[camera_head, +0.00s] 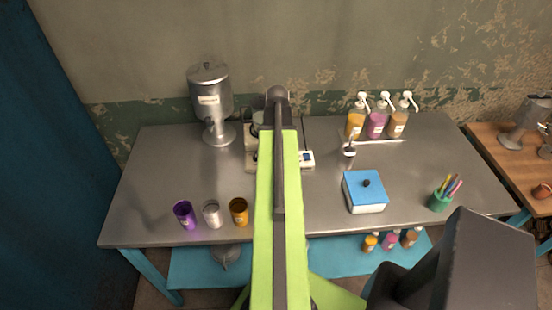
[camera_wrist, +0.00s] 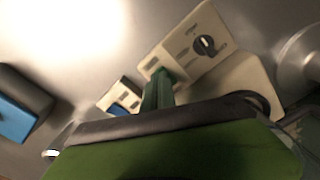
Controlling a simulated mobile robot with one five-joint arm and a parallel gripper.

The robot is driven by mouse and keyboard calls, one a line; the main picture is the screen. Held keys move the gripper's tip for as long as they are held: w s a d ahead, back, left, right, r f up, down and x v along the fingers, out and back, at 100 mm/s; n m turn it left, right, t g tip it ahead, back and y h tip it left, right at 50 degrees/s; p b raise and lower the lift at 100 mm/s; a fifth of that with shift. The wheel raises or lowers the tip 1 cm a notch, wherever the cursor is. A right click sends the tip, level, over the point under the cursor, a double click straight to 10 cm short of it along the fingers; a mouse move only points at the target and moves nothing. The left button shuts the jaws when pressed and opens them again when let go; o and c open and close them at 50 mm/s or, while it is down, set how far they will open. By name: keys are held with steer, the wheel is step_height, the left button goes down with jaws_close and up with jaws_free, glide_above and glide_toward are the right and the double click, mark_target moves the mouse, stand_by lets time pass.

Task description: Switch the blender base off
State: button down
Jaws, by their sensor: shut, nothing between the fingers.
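The cream blender base (camera_wrist: 188,42) shows in the wrist view, with a dark round knob (camera_wrist: 206,45) and small markings on its face. In the head view a cream machine (camera_head: 251,143) sits at the table's back middle, mostly hidden behind my arm. My gripper (camera_wrist: 162,78) has its green fingers together and empty. The head view does not show the fingertips.
A small cream device with a blue display (camera_head: 307,158) stands right of my arm. A steel dispenser (camera_head: 211,100) stands left, with cups (camera_head: 212,214) at the front. A blue-lidded box (camera_head: 365,190) and pump bottles (camera_head: 377,122) are on the right.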

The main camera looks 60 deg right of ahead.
steer(key=shift+f+b, duration=0.3)
steer(key=shift+f, duration=0.1)
steer(key=shift+r, duration=0.1)
step_height(320, 180, up, 7)
steer(key=p, duration=0.7)
stand_by(0.3)
steer(key=w+a+n, duration=0.8)
steer(key=w+a, duration=1)
steer(key=a, duration=0.4)
steer(key=w+a+n, duration=0.2)
steer(key=a+n, duration=0.2)
steer(key=a, duration=1)
steer(key=w+a+f+n+b, duration=0.1)
steer(key=a+n, duration=0.3)
steer(key=a, duration=1.1)
steer(key=shift+w+f+n, duration=0.15)
steer(key=shift+w+n, duration=0.25)
steer(key=shift+w, duration=0.05)
